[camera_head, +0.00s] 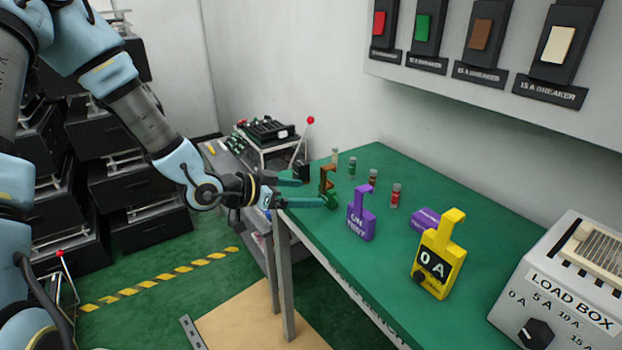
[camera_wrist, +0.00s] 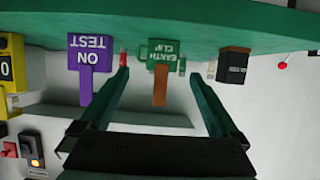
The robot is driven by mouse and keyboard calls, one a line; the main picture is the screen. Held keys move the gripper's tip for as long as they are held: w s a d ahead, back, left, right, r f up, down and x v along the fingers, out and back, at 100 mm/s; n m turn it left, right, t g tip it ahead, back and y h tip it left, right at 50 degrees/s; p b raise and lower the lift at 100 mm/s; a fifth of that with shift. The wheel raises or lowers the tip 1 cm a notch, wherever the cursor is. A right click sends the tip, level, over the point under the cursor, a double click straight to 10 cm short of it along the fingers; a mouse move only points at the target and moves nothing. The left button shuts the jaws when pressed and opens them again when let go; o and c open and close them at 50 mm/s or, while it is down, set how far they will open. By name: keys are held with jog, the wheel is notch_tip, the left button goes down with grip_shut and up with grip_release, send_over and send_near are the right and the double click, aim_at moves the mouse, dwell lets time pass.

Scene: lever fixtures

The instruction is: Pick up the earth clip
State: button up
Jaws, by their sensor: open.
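The earth clip (camera_head: 327,180) has a brown upright hook on a green body and stands near the left end of the green table. In the wrist view, which is upside down, its green labelled body (camera_wrist: 166,54) and brown stem lie between my fingers. My gripper (camera_head: 312,192) is open, its two green fingers level and pointing at the clip. In the wrist view my gripper (camera_wrist: 159,75) has a finger on either side of the clip, with gaps showing. One finger partly covers the clip's lower part in the head view. I cannot tell how deep the clip is between the fingers.
On the green table (camera_head: 310,226) are a purple ON TEST tag (camera_head: 361,214), a yellow 0 A tag (camera_head: 438,255), another purple piece (camera_head: 425,219) and several small coloured cylinders. A load box (camera_head: 565,285) is at right. A red-knobbed lever (camera_head: 308,135) stands behind the clip.

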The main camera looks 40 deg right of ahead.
aim_at(322, 191)
jog(key=p+x, duration=0.1)
jog(key=x, duration=0.2)
jog(key=p+x, duration=0.1)
jog(key=x, duration=0.2)
jog(key=shift+d+r, duration=0.15)
jog(key=shift+d, duration=0.15)
jog(key=p+x, duration=0.1)
jog(key=x, duration=0.2)
jog(key=shift+w+d+p, duration=0.1)
jog(key=shift+d+p, duration=0.05)
jog(key=shift+p, duration=0.2)
jog(key=shift+d+f, duration=0.4)
jog(key=c, duration=1.4)
